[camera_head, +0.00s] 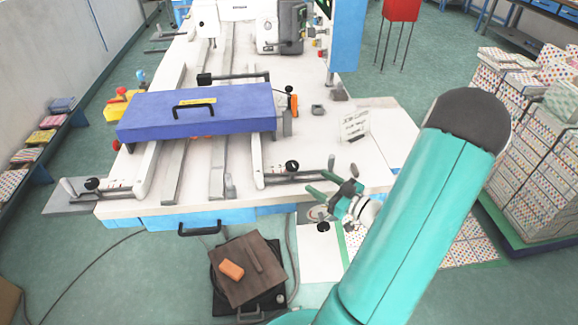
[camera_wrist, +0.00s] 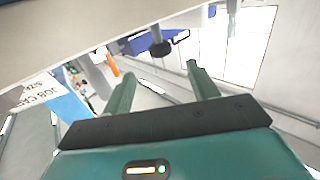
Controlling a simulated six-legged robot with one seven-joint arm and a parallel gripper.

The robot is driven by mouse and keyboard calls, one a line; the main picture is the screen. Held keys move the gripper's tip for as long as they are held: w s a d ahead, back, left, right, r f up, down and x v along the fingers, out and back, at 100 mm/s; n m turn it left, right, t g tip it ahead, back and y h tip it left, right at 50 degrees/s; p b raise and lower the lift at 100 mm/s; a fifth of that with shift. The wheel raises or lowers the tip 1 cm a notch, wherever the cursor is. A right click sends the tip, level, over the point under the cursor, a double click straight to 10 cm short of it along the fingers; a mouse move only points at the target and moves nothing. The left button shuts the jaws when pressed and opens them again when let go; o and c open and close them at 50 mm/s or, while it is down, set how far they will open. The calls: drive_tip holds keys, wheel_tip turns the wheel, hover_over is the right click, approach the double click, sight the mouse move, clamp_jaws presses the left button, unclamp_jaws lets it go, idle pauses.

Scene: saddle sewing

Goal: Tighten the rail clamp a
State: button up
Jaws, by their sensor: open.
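Two rail clamps with black knobs sit at the near ends of the rails on the white table: a left clamp (camera_head: 92,184) and a right clamp (camera_head: 292,167). I cannot tell which is rail clamp a. Each has a bar with a grey upright end piece. My gripper (camera_head: 315,181) is open and empty, just right of and nearer than the right clamp, by the table's front edge. In the wrist view, my gripper (camera_wrist: 161,80) shows two spread green fingers. A black knob (camera_wrist: 159,48) appears beyond and between them, apart from both.
A blue box-like cover (camera_head: 195,109) with a black handle lies across the rails. An orange-handled part (camera_head: 293,103) stands at its right end. A brown board with an orange block (camera_head: 231,270) sits below the front edge.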

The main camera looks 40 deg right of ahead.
sight(292, 166)
drive_tip(key=w, duration=0.3)
drive_tip(key=w+a, duration=0.1)
drive_tip(key=w, duration=0.7)
drive_tip(key=shift+a, duration=0.25)
drive_tip(key=c, duration=1)
